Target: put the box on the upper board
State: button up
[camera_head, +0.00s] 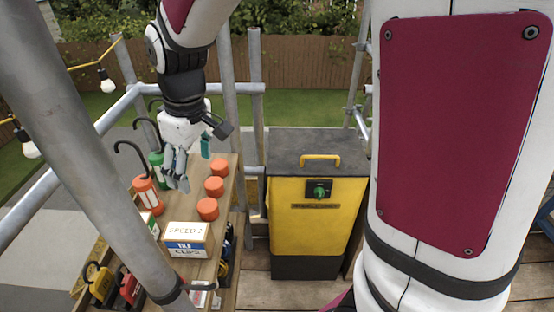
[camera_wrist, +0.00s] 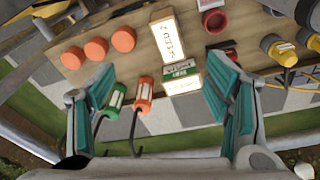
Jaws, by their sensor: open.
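A white and yellow box marked "SPEED 2" with a blue "TILE CLIPS" front (camera_head: 187,240) stands on the upper board (camera_head: 226,185), near its close end. In the wrist view its "SPEED 2" face (camera_wrist: 168,38) lies ahead of the fingers. A second, green-labelled box (camera_head: 150,222) stands just left of it, partly hidden by a pole; it also shows in the wrist view (camera_wrist: 180,70). My gripper (camera_head: 178,172) is open and empty above the far part of the board. Its teal finger pads (camera_wrist: 165,98) are wide apart, with no box between them.
Three orange cylinders (camera_head: 214,187) line the board's right side. Orange (camera_head: 147,194) and green (camera_head: 157,160) hooked canisters hang along its left edge. A thick scaffold pole (camera_head: 85,140) crosses the left foreground. A yellow and black cabinet (camera_head: 315,215) stands right of the board.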

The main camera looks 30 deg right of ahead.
jog(key=s+d+r+m+t, duration=0.2)
jog(key=s+d+r+m, duration=0.1)
jog(key=s, duration=0.6)
jog(key=s+d+r+m+t, duration=0.1)
jog(key=s+d+r+m, duration=0.3)
jog(key=s+r, duration=0.3)
jog(key=s+d, duration=0.1)
jog(key=s, duration=0.2)
jog(key=shift+d+t+h, duration=0.2)
jog(key=shift+t+h, duration=0.2)
jog(key=shift+r, duration=0.1)
